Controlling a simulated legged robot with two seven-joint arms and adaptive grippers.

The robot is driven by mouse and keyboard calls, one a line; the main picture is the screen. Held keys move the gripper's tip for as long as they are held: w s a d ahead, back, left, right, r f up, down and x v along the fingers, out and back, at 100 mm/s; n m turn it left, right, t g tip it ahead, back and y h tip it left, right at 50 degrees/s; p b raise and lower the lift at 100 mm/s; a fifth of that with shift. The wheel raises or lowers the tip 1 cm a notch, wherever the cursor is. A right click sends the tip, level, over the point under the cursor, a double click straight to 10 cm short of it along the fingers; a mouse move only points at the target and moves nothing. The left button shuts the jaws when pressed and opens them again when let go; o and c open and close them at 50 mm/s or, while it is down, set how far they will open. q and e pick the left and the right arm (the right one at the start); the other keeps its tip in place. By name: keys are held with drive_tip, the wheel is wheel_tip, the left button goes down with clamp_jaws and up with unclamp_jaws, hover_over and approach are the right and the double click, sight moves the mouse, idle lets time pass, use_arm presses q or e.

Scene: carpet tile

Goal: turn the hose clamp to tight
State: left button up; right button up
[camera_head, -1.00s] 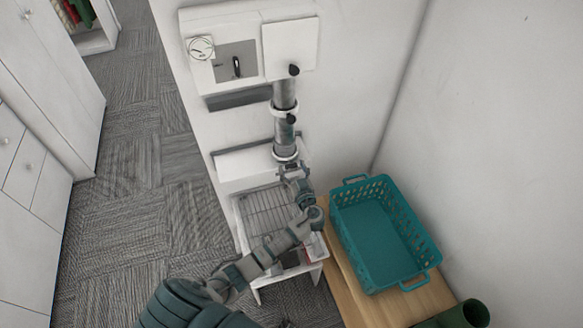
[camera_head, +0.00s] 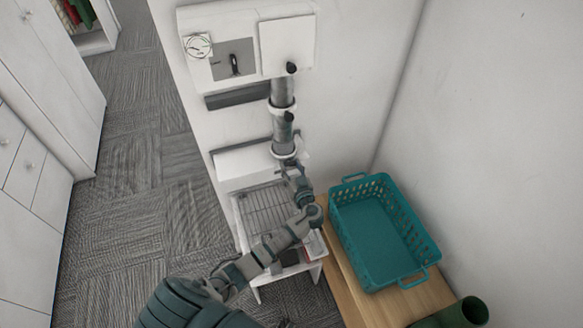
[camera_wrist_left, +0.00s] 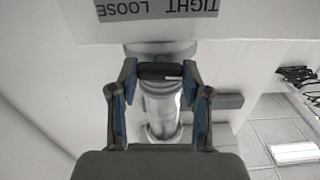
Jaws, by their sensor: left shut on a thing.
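The grey hose (camera_head: 284,133) runs down the white wall unit, with light bands around it and dark knobs along it. My left gripper (camera_head: 288,163) is at its lower end. In the left wrist view a short black clamp handle (camera_wrist_left: 160,71) lies crosswise over the hose (camera_wrist_left: 161,108), with a white mark near its right end. My left gripper's fingertips (camera_wrist_left: 160,74) are at the handle's two ends and shut on it. A grey label (camera_wrist_left: 158,8) above reads TIGHT and LOOSE, upside down. My right gripper is not in view.
A teal basket (camera_head: 433,252) stands on a wooden bench (camera_head: 350,287) to the right. A small white stand (camera_head: 243,222) with a wire rack is below the hose. A white panel (camera_head: 285,45) with a gauge (camera_head: 198,46) is above. Carpet floor is free at left.

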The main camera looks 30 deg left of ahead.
use_arm(q)
drive_tip(key=m, duration=0.4)
drive_tip(key=shift+b, duration=0.4)
drive_tip(key=m, duration=0.3)
drive_tip(key=shift+w+m, duration=0.1)
drive_tip(key=shift+m, duration=0.3)
drive_tip(key=m+p, duration=0.1)
drive_tip(key=m, duration=0.3)
drive_tip(key=shift+d+m, duration=0.1)
drive_tip(key=shift+m, duration=0.2)
drive_tip(key=m+p, duration=0.2)
drive_tip(key=m, duration=0.2)
drive_tip(key=shift+m, duration=0.3)
drive_tip(key=m+p, duration=0.3)
drive_tip(key=m, duration=0.2)
drive_tip(key=m+p, duration=0.1)
drive_tip(key=m, duration=0.2)
drive_tip(key=m+p, duration=0.2)
drive_tip(key=shift+f+m, duration=0.2)
drive_tip(key=shift+m, duration=0.2)
drive_tip(key=shift+s+f+m+p, duration=0.15)
drive_tip(key=shift+m+p, duration=0.7)
drive_tip(key=shift+m, duration=0.95)
drive_tip(key=shift+s+f+m+p, duration=0.15)
drive_tip(key=shift+m+p, duration=0.7)
drive_tip(key=shift+m, duration=0.95)
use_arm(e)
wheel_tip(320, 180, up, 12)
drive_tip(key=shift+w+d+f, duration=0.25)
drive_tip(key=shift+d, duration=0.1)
